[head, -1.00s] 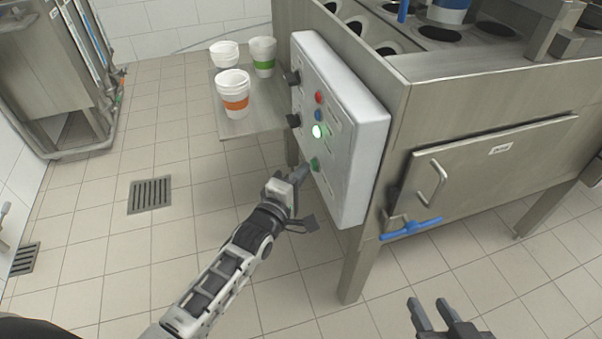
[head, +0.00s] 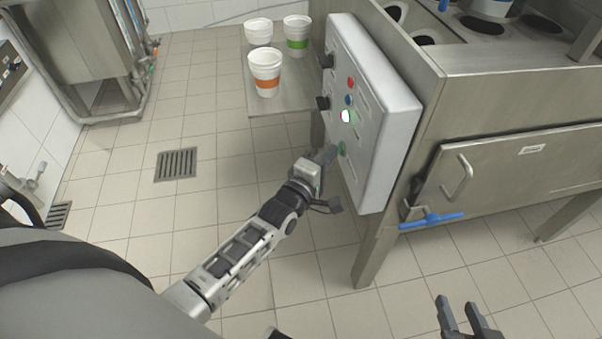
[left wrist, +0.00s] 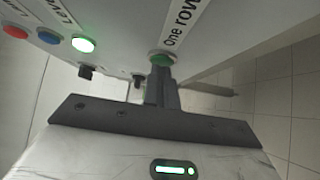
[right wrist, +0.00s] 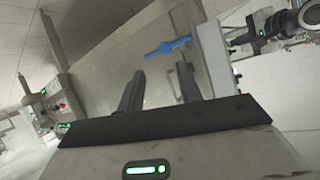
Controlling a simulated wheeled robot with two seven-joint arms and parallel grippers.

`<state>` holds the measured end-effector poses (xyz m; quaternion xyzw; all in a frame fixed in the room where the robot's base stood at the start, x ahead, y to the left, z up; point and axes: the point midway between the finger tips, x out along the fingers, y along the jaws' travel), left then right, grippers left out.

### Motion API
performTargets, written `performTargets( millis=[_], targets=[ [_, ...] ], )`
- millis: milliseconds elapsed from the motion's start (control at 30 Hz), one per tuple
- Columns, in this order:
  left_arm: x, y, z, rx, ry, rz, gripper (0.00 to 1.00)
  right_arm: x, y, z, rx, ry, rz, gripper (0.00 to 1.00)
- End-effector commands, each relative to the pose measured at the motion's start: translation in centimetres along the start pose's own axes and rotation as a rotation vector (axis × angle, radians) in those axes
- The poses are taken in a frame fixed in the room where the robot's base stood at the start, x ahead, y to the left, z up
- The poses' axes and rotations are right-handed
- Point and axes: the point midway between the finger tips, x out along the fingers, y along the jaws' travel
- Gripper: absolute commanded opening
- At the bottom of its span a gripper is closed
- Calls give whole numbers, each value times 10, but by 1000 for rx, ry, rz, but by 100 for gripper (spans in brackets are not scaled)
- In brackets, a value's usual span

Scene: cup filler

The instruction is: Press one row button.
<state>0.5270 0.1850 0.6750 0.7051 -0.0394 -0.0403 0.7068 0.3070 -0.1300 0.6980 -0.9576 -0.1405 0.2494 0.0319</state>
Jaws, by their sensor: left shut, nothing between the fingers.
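The white control panel (head: 372,120) on the machine's side carries the green row button (head: 341,149), low on its face. In the left wrist view this green button (left wrist: 162,58) sits beside the label "One row". My left gripper (head: 329,154) is shut and empty, its fingertips right at the button; in the left wrist view the fingers (left wrist: 161,88) overlap its lower edge. I cannot tell whether they touch it or whether it is pushed in. My right gripper (head: 460,312) is open and empty, low in the head view, away from the panel.
Above the row button are a lit green button (head: 346,116), a blue button (head: 348,100) and a red button (head: 351,83). Dark knobs (head: 323,102) stick out at the panel's left edge. White cups (head: 265,72) stand on a metal shelf (head: 275,98). A blue-handled valve (head: 432,219) is at right.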

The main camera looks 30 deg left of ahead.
Motion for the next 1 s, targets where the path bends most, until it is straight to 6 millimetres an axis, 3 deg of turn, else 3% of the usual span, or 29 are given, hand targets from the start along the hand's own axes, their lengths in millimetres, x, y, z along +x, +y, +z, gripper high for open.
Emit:
performTargets(
  millis=[133,300,533,700,1000],
  targets=[
    [-17,2,-23,6,1,-1,0,-4,0,-6,3,-7,2,35],
    [-61,-1,-23,2,3,-3,0,-5,0,-4,6,-19,2,35],
    [-102,-1,-24,3,4,-2,0,-4,0,0,8,-33,3,35],
    [-115,-1,-24,2,4,1,0,-4,0,-3,7,-27,3,35],
    [-117,-1,-24,3,4,1,0,-3,1,-4,6,-23,3,35]
  ],
)
